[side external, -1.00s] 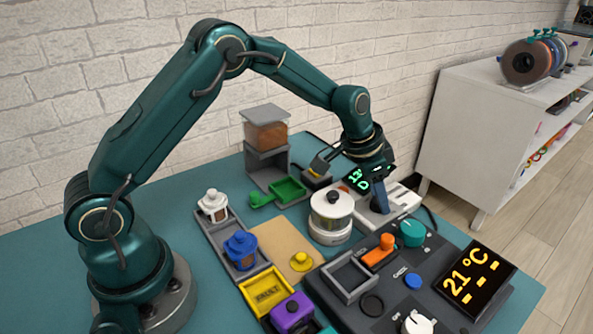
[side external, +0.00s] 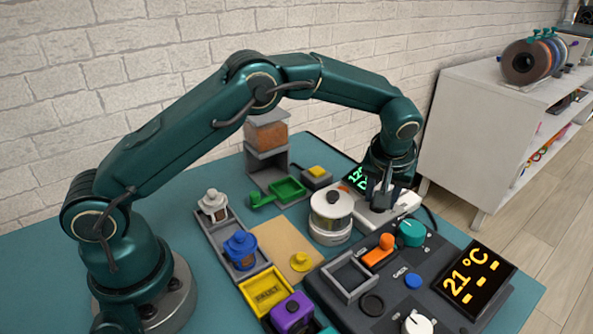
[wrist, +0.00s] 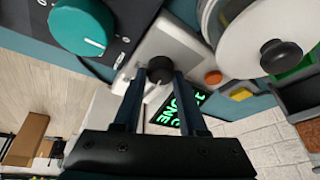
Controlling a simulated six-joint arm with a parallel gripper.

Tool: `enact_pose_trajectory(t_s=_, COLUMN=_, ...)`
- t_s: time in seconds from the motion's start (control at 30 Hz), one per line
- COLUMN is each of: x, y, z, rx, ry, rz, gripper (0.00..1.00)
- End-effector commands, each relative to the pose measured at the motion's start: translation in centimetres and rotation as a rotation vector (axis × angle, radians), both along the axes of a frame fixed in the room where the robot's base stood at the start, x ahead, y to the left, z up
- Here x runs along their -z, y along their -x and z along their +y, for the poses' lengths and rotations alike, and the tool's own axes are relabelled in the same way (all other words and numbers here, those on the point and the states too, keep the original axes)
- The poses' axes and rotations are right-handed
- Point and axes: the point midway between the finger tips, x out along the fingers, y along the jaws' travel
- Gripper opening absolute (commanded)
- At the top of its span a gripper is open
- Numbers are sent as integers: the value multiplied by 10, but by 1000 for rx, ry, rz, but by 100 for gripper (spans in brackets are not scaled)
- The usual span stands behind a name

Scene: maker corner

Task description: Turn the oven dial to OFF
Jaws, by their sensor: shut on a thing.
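My gripper (side external: 380,200) is over the pale unit (side external: 405,204) behind the dark panel. In the wrist view my gripper (wrist: 160,75) is shut on a small black dial (wrist: 160,69) on that unit, with a finger on each side. A white mark shows on the dial; its setting cannot be read. On the dark panel a teal dial (side external: 411,232) stands apart from my gripper; in the wrist view it (wrist: 83,25) has a white pointer line. A display beside the panel (side external: 476,283) reads 21 °C in orange. I cannot tell which dial is the oven's.
A round white pot with a black-knobbed lid (side external: 331,215) stands close left of my gripper. A small screen with green text (side external: 356,177) is behind it. The dark panel (side external: 350,318) also has an orange lever (side external: 382,250) and a blue button (side external: 412,281).

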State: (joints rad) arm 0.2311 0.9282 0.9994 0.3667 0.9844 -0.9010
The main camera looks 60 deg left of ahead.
Motion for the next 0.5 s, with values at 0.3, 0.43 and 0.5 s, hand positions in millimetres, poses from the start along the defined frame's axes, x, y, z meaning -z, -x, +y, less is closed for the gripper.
enact_pose_trajectory(t_s=0.3, x=0, y=-2, z=-1, rx=-229, ry=1, rz=-3, gripper=0)
enact_pose_trajectory(t_s=0.43, x=0, y=-2, z=0, rx=-284, ry=1, rz=-3, gripper=0)
enact_pose_trajectory(t_s=0.5, x=0, y=-2, z=0, rx=-308, ry=0, rz=-2, gripper=0)
